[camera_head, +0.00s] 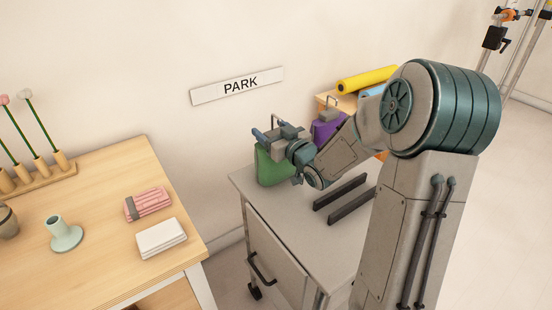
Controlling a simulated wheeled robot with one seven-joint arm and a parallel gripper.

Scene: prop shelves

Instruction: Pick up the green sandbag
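The green sandbag (268,168) stands upright at the back left of the grey cart top (262,208). My gripper (265,129) is over the top of this bag, reaching in from the right. Its fingers are small here and overlap the bag's top, so I cannot tell whether they are shut on a handle or apart. The wrist hides the bag's right side and much of its top.
A purple sandbag (325,128) with a raised handle stands behind my forearm. Two dark rails (340,193) lie on the cart. A wooden table (95,265) at left holds folded cloths (149,204) and a pale green vase (65,236). Yellow and blue rolls (366,80) lie behind.

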